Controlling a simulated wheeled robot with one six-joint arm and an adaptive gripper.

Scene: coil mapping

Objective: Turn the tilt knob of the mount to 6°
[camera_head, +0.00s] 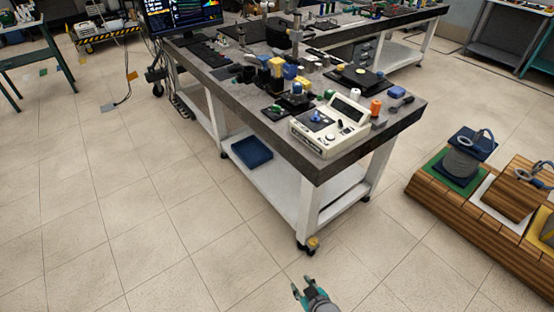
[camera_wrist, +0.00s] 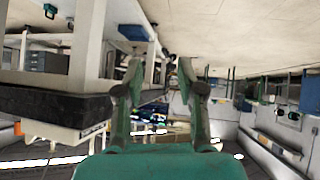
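My gripper (camera_head: 302,285) is at the bottom of the head view, low over the floor and well apart from the workbench. In the wrist view my gripper (camera_wrist: 160,72) has its two fingers spread, with nothing between them. The workbench (camera_head: 330,168) carries a crowd of small devices. Near its front corner is a cream instrument box (camera_head: 325,140) with a display and a blue knob (camera_head: 316,116). Behind it stands a small dark device with a blue part (camera_head: 297,88). I cannot tell which item is the mount, and its tilt knob and angle scale are too small to make out.
An orange spool (camera_head: 375,107) and a white one (camera_head: 355,95) stand near the box. A blue bin (camera_head: 251,152) sits on the lower shelf. A wooden stand (camera_head: 465,213) with coils is at right.

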